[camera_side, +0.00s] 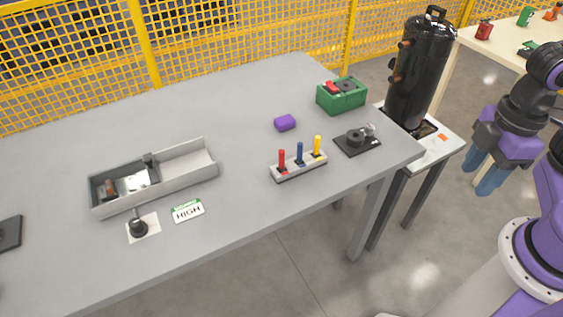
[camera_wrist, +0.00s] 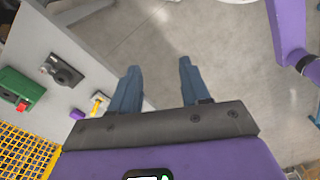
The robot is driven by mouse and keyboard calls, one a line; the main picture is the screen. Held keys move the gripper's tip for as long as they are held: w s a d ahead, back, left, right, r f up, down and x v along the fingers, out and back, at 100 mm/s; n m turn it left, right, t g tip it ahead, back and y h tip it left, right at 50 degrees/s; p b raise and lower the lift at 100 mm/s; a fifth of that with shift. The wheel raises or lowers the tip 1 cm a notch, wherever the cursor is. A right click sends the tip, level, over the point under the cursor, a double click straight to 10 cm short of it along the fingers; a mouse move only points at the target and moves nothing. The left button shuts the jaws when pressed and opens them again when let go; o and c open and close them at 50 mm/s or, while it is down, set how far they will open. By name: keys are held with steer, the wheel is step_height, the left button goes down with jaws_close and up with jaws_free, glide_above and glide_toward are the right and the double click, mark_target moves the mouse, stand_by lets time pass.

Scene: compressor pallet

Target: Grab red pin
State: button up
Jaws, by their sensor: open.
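The red pin (camera_side: 281,158) stands upright at the left end of a small light-grey holder (camera_side: 299,170) on the grey table. My gripper (camera_side: 488,180) is at the right of the side view, off the table's right edge and well apart from the pins. In the wrist view my gripper (camera_wrist: 158,82) shows two blue fingers spread wide with only floor between them. The yellow pin (camera_wrist: 97,106) shows there left of the fingers; the red pin is hidden.
A black fixture (camera_side: 357,142), a green box (camera_side: 342,96) and a purple block (camera_side: 285,123) sit near the holder. A tall black compressor (camera_side: 420,75) stands beyond the table's right end. A grey tray (camera_side: 190,181) and a HIGH card (camera_side: 188,210) lie at left.

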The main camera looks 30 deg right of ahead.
steer(key=w+a+f+m+y, duration=0.2)
steer(key=w+a+f+y, duration=0.15)
steer(key=a, duration=0.65)
steer(key=m+t+h, duration=0.2)
steer(key=m+t, duration=0.6)
steer(key=t, duration=0.4)
glide_toward(280, 155)
steer(key=shift+y, duration=0.25)
steer(key=x, duration=0.6)
steer(key=shift+w+d+f, duration=0.1)
steer(key=shift+w+d, duration=0.05)
steer(key=shift+w, duration=0.2)
steer(key=shift+d+x, duration=0.25)
steer(key=shift+x, duration=1.1)
steer(key=shift+d+x, duration=0.2)
steer(key=shift+x, duration=1.2)
steer(key=shift+a+f, duration=0.1)
jaws_close()
